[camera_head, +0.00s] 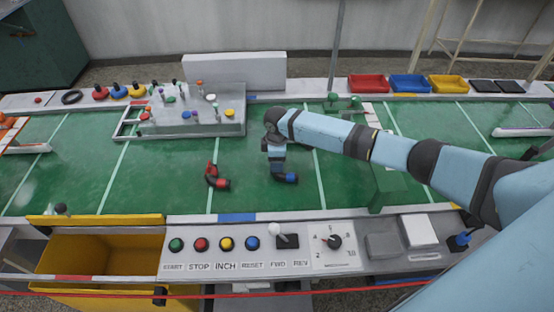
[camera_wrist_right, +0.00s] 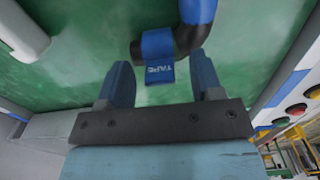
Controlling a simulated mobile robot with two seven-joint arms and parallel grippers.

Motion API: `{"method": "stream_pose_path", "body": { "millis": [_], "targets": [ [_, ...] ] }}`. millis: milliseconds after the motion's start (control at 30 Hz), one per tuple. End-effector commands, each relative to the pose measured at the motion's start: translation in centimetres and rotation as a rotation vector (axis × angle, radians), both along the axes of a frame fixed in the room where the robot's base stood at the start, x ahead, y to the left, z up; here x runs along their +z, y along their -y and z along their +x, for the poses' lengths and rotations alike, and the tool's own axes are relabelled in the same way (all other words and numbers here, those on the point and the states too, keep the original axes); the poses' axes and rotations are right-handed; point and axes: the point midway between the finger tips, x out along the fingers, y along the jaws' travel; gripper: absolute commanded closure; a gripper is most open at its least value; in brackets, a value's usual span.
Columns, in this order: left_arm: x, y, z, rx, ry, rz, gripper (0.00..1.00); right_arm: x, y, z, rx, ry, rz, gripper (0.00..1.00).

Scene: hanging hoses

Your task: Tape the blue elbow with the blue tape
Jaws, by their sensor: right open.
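The blue elbow (camera_head: 287,177) lies on the green surface just below my right gripper (camera_head: 277,165) in the head view. In the right wrist view the elbow (camera_wrist_right: 190,38) is a black bend with a blue upper end. A blue piece of tape (camera_wrist_right: 158,52) with white lettering sits at its other end; I cannot tell whether it wraps fully around. My right gripper (camera_wrist_right: 162,82) is open, its two blue fingers just short of the elbow, with the tape's lower edge in line with the gap. Nothing is clearly held. My left gripper is out of view.
A red elbow (camera_head: 215,179) lies to the left. A grey fixture block (camera_head: 200,125) stands behind it. Red, yellow and blue round items line the back left ledge. A control panel (camera_head: 265,260) and yellow bin (camera_head: 95,255) are in front.

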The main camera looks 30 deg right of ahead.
Motion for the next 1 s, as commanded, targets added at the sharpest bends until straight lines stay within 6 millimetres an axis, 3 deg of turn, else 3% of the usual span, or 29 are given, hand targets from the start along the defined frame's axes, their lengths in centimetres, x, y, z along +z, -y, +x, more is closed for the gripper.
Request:
{"method": "stream_pose_path", "body": {
  "millis": [400,533,700,1000],
  "targets": [
    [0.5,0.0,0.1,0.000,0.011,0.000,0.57,9.1,0.0,0.1,0.001,0.005,0.001,0.40],
    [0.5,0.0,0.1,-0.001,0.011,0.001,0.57,11.2,0.0,0.0,0.001,0.003,0.001,0.40],
    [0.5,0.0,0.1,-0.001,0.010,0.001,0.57,12.9,0.0,0.1,0.000,0.003,0.001,0.40],
    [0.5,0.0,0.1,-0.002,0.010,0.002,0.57,13.2,0.0,0.0,0.000,0.001,0.000,0.40]
  ]
}}
